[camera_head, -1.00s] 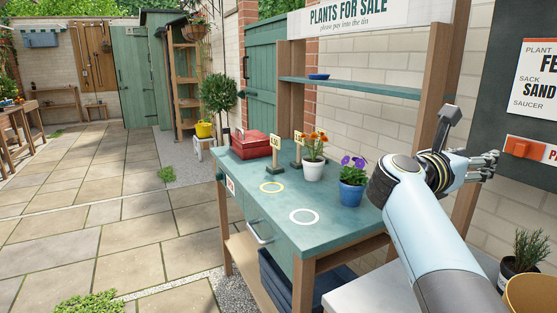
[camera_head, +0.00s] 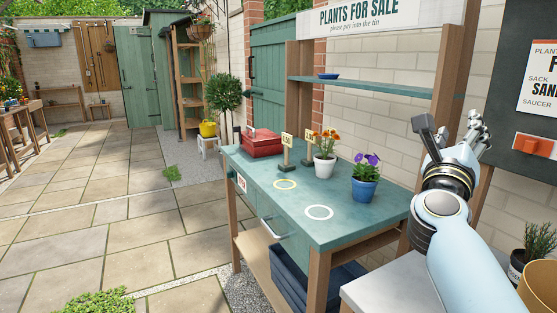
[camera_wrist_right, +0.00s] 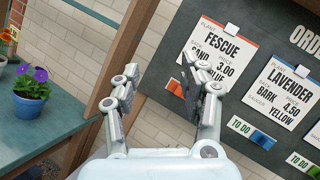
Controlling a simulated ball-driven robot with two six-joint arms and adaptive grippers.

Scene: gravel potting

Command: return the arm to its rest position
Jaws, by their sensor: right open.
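My right arm comes in from the lower right in the head view. Its gripper (camera_head: 478,132) is raised in the air to the right of the green potting table (camera_head: 285,228), in front of the brick wall. In the right wrist view the two fingers of this gripper (camera_wrist_right: 161,68) stand apart, with nothing between them but the wall and the order board behind. The gripper touches nothing that I can see. My left gripper is in neither view.
On the table stand a red tin (camera_head: 262,144), a white pot of orange flowers (camera_head: 325,168) and a blue pot of purple pansies (camera_head: 364,190). Yellow and white rings (camera_head: 319,212) mark its top. An order board (camera_wrist_right: 272,75) hangs beyond the gripper. A wooden post (camera_wrist_right: 125,60) is nearby.

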